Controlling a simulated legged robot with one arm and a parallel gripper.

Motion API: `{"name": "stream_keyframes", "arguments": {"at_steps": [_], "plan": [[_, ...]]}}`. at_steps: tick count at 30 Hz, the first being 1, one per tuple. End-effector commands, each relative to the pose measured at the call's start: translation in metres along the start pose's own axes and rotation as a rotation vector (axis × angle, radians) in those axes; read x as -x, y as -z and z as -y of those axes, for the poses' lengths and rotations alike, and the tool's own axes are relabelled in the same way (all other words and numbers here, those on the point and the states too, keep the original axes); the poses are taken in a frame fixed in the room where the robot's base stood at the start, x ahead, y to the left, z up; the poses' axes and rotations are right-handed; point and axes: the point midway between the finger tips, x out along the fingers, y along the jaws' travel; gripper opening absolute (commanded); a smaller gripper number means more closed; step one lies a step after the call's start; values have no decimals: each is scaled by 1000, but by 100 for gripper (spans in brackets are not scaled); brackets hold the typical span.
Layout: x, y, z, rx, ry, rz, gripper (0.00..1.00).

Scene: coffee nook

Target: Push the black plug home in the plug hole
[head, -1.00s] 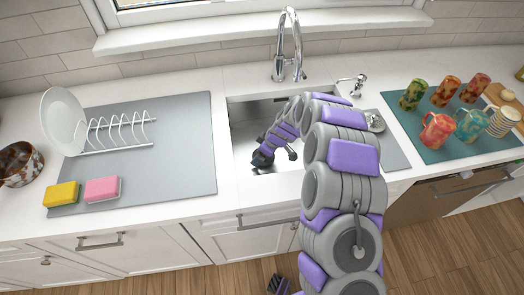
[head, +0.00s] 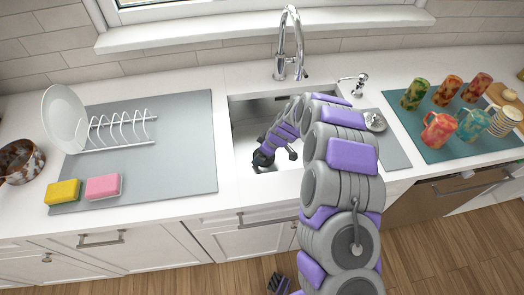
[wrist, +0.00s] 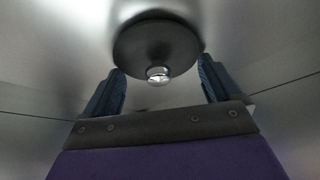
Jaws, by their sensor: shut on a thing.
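The black plug (wrist: 155,42) is a dark round disc with a small shiny metal knob in the wrist view. My gripper (wrist: 158,74) has one blue-grey finger on each side of it and is shut on the plug. In the head view my gripper (head: 263,158) is low inside the steel sink (head: 246,118), near its front left part. The plug hole does not show in either view. I cannot tell whether the plug is seated in it or raised. My arm hides the right part of the sink.
A chrome tap (head: 290,45) stands behind the sink. On the left are a dish rack (head: 120,130), a plate (head: 63,117), a yellow sponge (head: 63,192) and a pink sponge (head: 103,187). On the right, several mugs stand on a teal mat (head: 440,153).

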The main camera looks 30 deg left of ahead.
Motion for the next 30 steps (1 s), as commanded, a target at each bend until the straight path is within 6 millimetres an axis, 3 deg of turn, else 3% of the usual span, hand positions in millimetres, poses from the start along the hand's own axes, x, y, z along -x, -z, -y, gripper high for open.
{"name": "stream_keyframes", "arguments": {"at_steps": [5, 6, 9, 16, 20, 30], "plan": [[0, 0, 0, 0, 0, 0, 56], [0, 0, 0, 0, 0, 0, 93], [0, 0, 0, 0, 0, 0, 100], [1, 0, 0, 0, 0, 0, 100], [12, 1, 0, -1, 0, -1, 100], [83, 2, -1, -1, -1, -2, 100]]}}
